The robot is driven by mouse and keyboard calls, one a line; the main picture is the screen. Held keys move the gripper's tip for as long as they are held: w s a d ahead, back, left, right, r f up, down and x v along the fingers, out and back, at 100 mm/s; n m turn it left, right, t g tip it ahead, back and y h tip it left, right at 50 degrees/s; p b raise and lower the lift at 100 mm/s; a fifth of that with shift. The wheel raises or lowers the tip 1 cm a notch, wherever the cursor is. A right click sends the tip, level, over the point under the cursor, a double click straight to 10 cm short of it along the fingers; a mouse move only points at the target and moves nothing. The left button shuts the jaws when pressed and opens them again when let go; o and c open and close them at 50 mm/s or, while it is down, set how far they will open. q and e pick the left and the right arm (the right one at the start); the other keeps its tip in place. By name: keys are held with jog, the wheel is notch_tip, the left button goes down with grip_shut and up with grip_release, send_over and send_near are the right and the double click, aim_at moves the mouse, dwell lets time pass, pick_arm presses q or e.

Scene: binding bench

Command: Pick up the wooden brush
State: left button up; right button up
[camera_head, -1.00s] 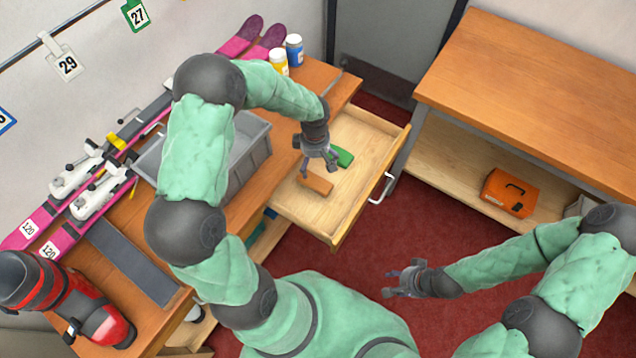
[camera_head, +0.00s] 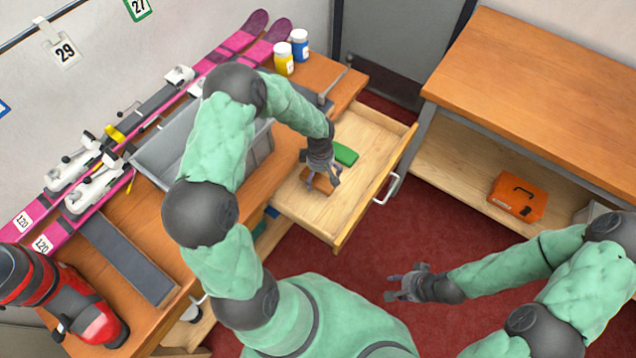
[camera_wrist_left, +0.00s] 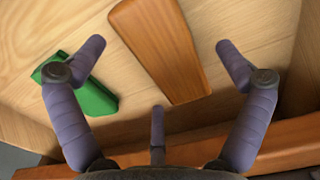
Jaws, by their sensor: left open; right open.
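My right gripper (camera_head: 398,288) is open and empty above the red floor, away from the drawer.
A green block (camera_head: 345,154) lies in the drawer beside the brush, close to one left finger in the wrist view (camera_wrist_left: 95,97). A grey bin (camera_head: 150,165), pink skis (camera_head: 225,50) and two bottles stand on the bench. An orange case (camera_head: 517,198) sits on the right shelf.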

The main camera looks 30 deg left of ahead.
pick_arm(q)
jog(key=shift+f, duration=0.9)
jog(key=shift+r, duration=0.1)
jog(key=c, duration=1.3)
jog(key=shift+r, duration=0.6)
notch_tip(320, 180, up, 2)
jog(key=shift+r+p, duration=0.25)
jog(key=shift+p, duration=0.35)
jog(key=d+r, duration=0.2)
jog(key=s+d+r+p, duration=0.1)
jog(key=d+r, duration=0.1)
jog(key=shift+s+r, duration=0.1)
jog(key=shift+r, duration=0.25)
jog(key=shift+s+d+r+p, duration=0.2)
jog(key=shift+s+d+r, duration=0.45)
jog(key=shift+d, duration=0.9)
jog(key=shift+s+d+r+p, duration=0.35)
jog(key=shift+d+r, duration=0.55)
jog(key=shift+d, duration=0.65)
jog(key=shift+s+d+r+p, duration=0.1)
jog(key=shift+s+d+r, duration=0.55)
jog(key=shift+d, duration=0.9)
